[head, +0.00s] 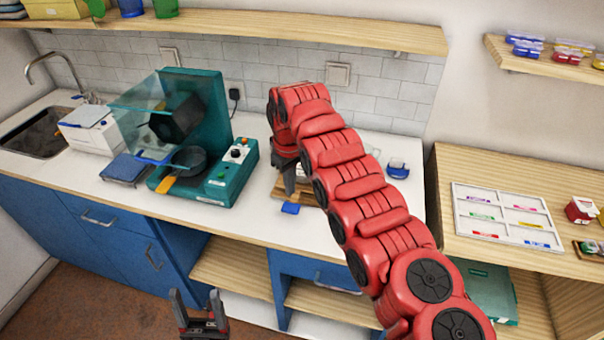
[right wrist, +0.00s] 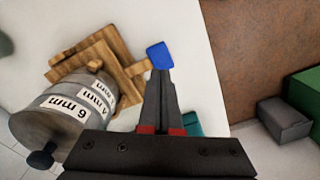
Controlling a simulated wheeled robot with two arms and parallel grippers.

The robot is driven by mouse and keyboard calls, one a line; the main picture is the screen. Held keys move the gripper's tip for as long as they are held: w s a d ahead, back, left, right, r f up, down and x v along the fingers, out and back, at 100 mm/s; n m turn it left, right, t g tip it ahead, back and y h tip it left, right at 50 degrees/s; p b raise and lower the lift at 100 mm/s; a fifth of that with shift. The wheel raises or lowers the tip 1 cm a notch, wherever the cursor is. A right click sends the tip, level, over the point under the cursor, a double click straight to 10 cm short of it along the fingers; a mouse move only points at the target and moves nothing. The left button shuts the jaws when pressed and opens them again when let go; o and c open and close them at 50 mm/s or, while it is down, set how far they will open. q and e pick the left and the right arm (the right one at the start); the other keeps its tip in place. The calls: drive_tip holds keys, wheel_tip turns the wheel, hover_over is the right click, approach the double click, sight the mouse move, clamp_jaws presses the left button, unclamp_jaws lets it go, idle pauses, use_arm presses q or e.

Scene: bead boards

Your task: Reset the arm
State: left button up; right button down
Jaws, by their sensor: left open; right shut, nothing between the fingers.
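My right arm reaches in from the right in the head view and bends down over the white counter. My right gripper (head: 290,192) points down there. In the right wrist view the right gripper (right wrist: 161,75) is shut with nothing between its fingers. Its tips appear just beside a small blue piece (right wrist: 159,55), which also shows in the head view (head: 290,208). Whether they touch it I cannot tell. My left gripper (head: 196,297) is open and empty, low in front of the blue cabinets.
Wooden boards (right wrist: 92,58) and grey cylinders marked in mm (right wrist: 60,112) lie close to the right gripper. A teal machine (head: 232,178) with a clear cover stands to the left on the counter. A white sorting tray (head: 488,214) is on the wooden table at right.

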wheel_tip(320, 180, up, 2)
drive_tip(key=shift+r, duration=0.2)
drive_tip(key=shift+p, duration=0.3)
